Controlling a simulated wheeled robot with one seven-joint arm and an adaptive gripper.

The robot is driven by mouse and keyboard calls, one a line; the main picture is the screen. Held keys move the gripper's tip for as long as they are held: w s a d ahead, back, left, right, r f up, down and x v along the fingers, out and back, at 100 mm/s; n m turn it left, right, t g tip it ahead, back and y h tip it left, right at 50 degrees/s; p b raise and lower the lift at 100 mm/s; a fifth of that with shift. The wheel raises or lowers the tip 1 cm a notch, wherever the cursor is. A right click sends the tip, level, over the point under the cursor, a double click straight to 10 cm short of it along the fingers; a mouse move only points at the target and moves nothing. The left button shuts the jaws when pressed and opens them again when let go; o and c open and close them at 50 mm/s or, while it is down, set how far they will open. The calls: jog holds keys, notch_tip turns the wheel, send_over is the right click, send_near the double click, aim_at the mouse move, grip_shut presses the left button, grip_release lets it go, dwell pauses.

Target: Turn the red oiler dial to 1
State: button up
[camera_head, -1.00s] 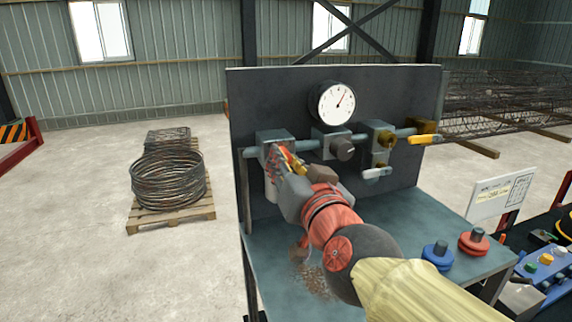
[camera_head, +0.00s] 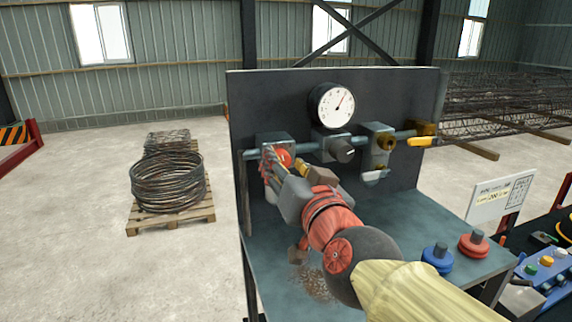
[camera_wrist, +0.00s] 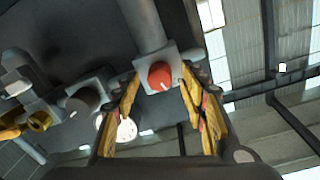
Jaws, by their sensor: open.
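The red oiler dial (camera_head: 283,156) is a round knob on the front of a grey block at the left end of the pipe on the dark panel. In the wrist view the red dial (camera_wrist: 160,77) lies between and beyond the fingertips, nearer the right one, with a small pale mark on its face. I cannot read any numbers around it. My gripper (camera_head: 274,170) is open in front of the block and partly covers it in the head view. In the wrist view my gripper (camera_wrist: 158,88) has its yellow-padded fingers apart, with no clear contact on the dial.
Along the pipe to the right are a dark knob (camera_head: 343,150) under a round gauge (camera_head: 333,105), then a valve with a yellow handle (camera_head: 420,142). A silver lever (camera_head: 375,175) hangs below. Blue (camera_head: 437,255) and red (camera_head: 474,243) pieces stand on the bench at right.

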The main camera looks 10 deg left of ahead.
jog(key=v, duration=1.2)
dwell(0.3)
